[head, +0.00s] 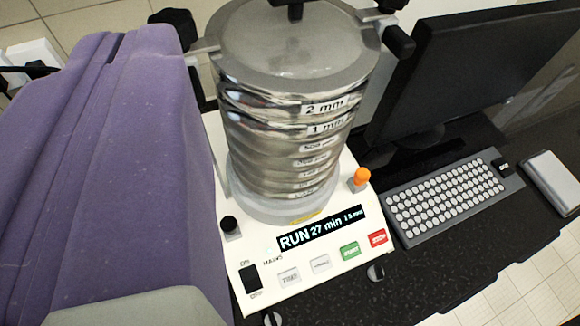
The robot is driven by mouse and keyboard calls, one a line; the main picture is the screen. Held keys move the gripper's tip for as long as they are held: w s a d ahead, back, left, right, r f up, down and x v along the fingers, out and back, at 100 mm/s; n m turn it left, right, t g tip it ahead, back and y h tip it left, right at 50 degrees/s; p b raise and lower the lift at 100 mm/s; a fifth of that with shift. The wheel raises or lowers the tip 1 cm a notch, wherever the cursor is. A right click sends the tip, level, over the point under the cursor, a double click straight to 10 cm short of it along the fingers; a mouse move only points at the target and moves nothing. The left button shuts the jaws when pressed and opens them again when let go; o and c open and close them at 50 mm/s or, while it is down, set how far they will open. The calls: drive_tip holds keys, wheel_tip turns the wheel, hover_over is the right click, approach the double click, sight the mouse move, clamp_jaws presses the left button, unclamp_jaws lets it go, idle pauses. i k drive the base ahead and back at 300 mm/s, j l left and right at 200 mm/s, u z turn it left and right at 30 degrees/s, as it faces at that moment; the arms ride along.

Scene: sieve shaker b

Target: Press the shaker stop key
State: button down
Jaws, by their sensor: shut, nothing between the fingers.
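The sieve shaker (262,284) stands on the dark bench, with a tall steel sieve stack (270,130) clamped on top. Its display (320,229) reads RUN 27 min and a smaller value in mm. The red stop key (378,238) is at the right end of the front panel, just right of the green start key (350,250); nothing covers it. My gripper (115,46) is the large purple shape filling the left side. Its fingers look shut and empty, left of the shaker and apart from the stop key. It hides the bench on that side.
Two pale keys (320,263) and a black mains switch (250,277) sit left of start. An orange-topped knob (361,178) rises behind stop. A keyboard (445,200), monitor (470,80) and pale box (553,181) stand right.

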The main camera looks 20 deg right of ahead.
sight(376, 238)
drive_tip(key=k+z, duration=0.35)
drive_tip(key=k, duration=0.4)
drive_tip(key=k+z, duration=0.4)
drive_tip(key=k, duration=0.35)
